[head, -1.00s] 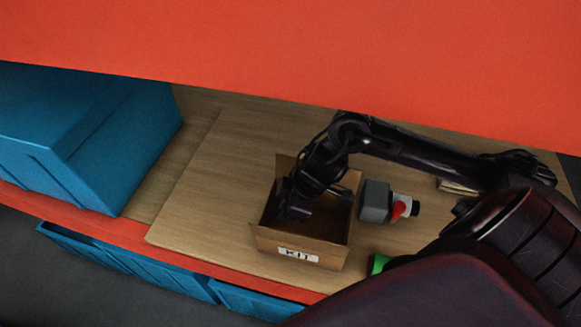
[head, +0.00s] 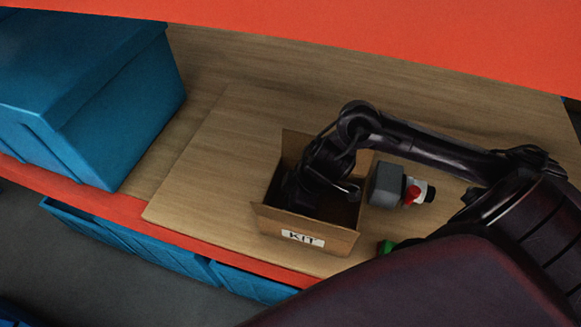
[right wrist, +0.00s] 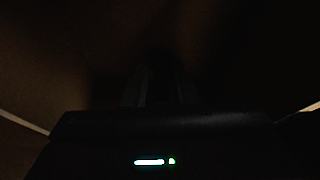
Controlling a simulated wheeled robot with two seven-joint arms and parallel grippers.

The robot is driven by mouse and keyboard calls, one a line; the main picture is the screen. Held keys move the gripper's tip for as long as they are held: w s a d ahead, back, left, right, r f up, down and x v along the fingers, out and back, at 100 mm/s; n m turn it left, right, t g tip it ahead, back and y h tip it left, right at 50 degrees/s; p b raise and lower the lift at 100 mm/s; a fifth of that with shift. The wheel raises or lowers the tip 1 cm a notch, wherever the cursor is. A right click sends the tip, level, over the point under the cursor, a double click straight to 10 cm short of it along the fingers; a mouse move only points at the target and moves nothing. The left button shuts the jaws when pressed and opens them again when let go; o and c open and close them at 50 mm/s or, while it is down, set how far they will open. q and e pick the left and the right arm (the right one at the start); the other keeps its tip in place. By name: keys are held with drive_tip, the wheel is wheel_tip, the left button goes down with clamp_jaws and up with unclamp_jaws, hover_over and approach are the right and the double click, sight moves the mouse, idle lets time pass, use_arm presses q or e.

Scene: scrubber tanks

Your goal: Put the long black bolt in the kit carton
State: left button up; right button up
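The kit carton (head: 305,234) is an open brown box with a "KIT" label on its front, standing on the wooden shelf board. My right gripper (head: 293,196) reaches down inside it, near its left side. In the right wrist view the two fingers (right wrist: 162,90) are dim shapes against the dark carton inside. It is too dark to tell whether they are open or shut, or hold anything. I cannot make out the long black bolt in either view. My left gripper is not in view.
A grey block with a red part (head: 387,186) lies just right of the carton. A green thing (head: 386,246) shows partly behind my arm. A large blue bin (head: 95,95) stands at the left. An orange beam (head: 380,45) runs above. The board left of the carton is clear.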

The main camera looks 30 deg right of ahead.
drive_tip(key=shift+o, duration=1.4)
drive_tip(key=shift+w+d, duration=0.1)
drive_tip(key=shift+w, duration=0.05)
drive_tip(key=shift+r, duration=0.45)
drive_tip(key=v, duration=1.1)
drive_tip(key=shift+r, duration=0.2)
